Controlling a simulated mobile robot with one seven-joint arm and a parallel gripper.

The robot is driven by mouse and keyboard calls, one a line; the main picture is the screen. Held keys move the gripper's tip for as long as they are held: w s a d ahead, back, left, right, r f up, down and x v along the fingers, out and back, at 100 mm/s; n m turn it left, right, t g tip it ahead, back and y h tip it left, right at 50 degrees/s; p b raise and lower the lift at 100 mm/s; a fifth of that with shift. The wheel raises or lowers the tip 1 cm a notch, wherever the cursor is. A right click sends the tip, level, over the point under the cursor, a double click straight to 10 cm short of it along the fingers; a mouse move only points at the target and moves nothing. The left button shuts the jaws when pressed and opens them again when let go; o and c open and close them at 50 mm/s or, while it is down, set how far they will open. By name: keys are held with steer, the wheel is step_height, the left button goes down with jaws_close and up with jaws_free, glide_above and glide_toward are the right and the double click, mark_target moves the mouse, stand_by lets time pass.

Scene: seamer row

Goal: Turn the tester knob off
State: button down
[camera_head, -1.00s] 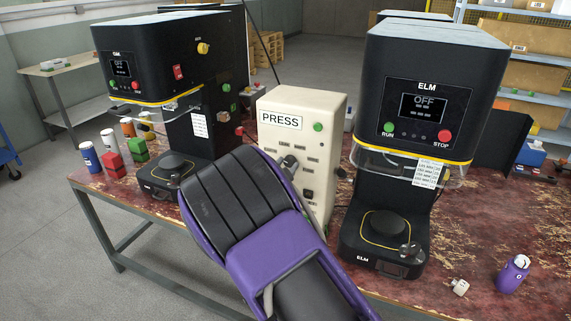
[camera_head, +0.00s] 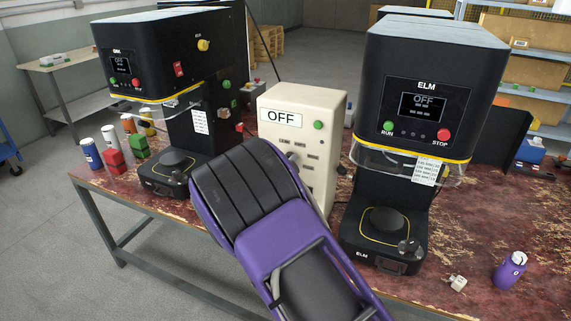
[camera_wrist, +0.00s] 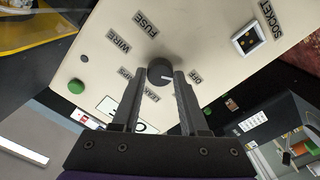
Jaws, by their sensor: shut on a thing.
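The tester (camera_head: 323,172) is a cream box between two black machines, and its display (camera_head: 283,118) reads OFF. In the wrist view, its round dark knob (camera_wrist: 160,72) stands on the cream panel (camera_wrist: 195,35). FUSE and WIRE labels are on the other side of the knob. My gripper (camera_wrist: 160,76) is shut on the knob, one finger on each side. In the head view, my purple and black arm covers the lower left of the tester, and the fingers are mostly hidden.
The ELM machine (camera_head: 425,90) stands close on the right of the tester and another black machine (camera_head: 165,60) on the left. A green button (camera_head: 319,125) is on the tester. A purple bottle (camera_head: 509,271) stands at the front right of the worn red table.

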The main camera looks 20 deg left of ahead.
steer(key=shift+n, duration=0.6)
steer(key=shift+c, duration=2.1)
jaws_free()
steer(key=s+a, duration=0.1)
steer(key=s, duration=1.6)
steer(key=shift+s+a, duration=0.15)
steer(key=shift+s, duration=0.05)
